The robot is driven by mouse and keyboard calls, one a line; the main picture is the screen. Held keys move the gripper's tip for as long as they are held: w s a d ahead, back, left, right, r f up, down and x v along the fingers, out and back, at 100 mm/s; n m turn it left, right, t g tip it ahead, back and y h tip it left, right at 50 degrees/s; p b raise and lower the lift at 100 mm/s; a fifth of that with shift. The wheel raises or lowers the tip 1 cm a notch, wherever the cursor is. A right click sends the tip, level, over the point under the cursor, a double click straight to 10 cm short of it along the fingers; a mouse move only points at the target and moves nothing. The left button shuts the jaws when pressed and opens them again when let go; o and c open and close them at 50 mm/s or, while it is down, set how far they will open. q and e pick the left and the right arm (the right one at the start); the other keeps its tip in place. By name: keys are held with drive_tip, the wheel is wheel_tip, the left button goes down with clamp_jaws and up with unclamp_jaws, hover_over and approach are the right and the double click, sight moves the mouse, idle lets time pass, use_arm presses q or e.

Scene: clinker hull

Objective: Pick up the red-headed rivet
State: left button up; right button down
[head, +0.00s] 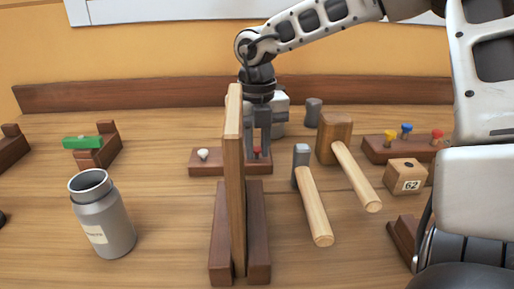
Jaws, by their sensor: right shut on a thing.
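The red-headed rivet (257,151) is at the right part of a low dark wooden block (228,168) behind the upright plank. My right gripper (258,148) comes down from above, with its fingertips at the rivet, and is shut on it. Only a little of the red head shows, and the plank hides part of the gripper's left side. I cannot tell whether the rivet is clear of the block. My left gripper is not in view.
A white-headed rivet (203,154) sits on the same block. The upright plank (236,190) stands in front. Two mallets (313,205) (352,165) lie to the right, near a rack of coloured rivets (378,155) and a block marked 62 (405,175). A grey canister (103,215) stands left.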

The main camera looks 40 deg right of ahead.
sight(257, 149)
wheel_tip(257, 149, up, 18)
drive_tip(key=p, duration=0.2)
drive_tip(key=shift+f, duration=0.15)
idle(0.4)
